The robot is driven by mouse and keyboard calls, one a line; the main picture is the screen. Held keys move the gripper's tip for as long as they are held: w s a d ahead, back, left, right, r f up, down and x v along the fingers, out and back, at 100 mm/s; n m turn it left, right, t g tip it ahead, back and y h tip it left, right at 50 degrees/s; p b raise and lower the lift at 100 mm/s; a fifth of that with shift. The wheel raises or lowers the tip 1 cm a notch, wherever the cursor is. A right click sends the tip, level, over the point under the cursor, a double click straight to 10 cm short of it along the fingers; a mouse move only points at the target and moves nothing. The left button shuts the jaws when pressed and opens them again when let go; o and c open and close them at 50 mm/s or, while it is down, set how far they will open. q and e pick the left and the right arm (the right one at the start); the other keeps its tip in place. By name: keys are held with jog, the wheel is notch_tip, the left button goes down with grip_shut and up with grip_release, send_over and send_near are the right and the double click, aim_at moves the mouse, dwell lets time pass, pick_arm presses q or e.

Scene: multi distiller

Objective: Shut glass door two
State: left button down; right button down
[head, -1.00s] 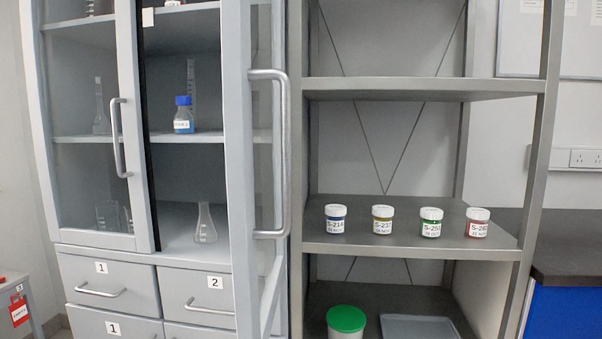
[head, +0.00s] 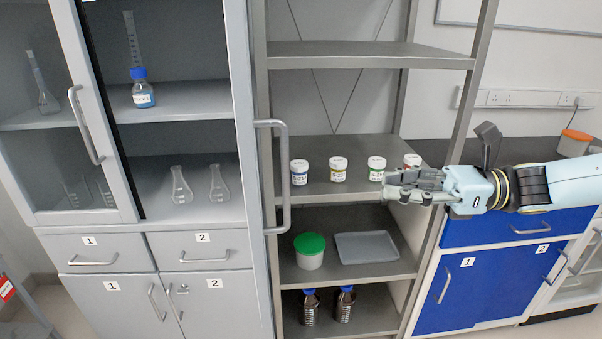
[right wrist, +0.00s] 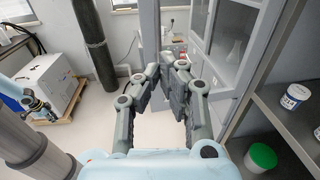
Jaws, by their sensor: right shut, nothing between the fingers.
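Glass door two (head: 241,100) of the grey cabinet stands open, swung out toward me and seen nearly edge-on. Its long bar handle (head: 285,175) faces right, in front of the open shelf rack. The right half of the cabinet is uncovered. My right gripper (head: 390,187) is shut and empty, right of the handle and well apart from it, in front of the jars. In the right wrist view its fingers (right wrist: 160,76) point toward the grey upright door panel (right wrist: 150,35). My left gripper (right wrist: 40,110) shows small at the left there; its jaws are unclear.
Glass door one (head: 50,110) is closed at the left. Flasks (head: 181,186) and a blue-capped bottle (head: 143,93) stand inside the cabinet. The rack holds several jars (head: 338,170), a green-lidded tub (head: 310,252) and a grey tray (head: 366,248). Blue drawers (head: 520,228) stand at right.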

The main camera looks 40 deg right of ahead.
aim_at(288, 188)
jog(key=b+x, duration=0.8)
jog(key=x, duration=0.4)
jog(key=shift+w+a+f, duration=0.2)
jog(key=shift+w+a+r+b, duration=0.15)
jog(key=shift+w+a+b, duration=0.2)
jog(key=shift+a+b, duration=0.05)
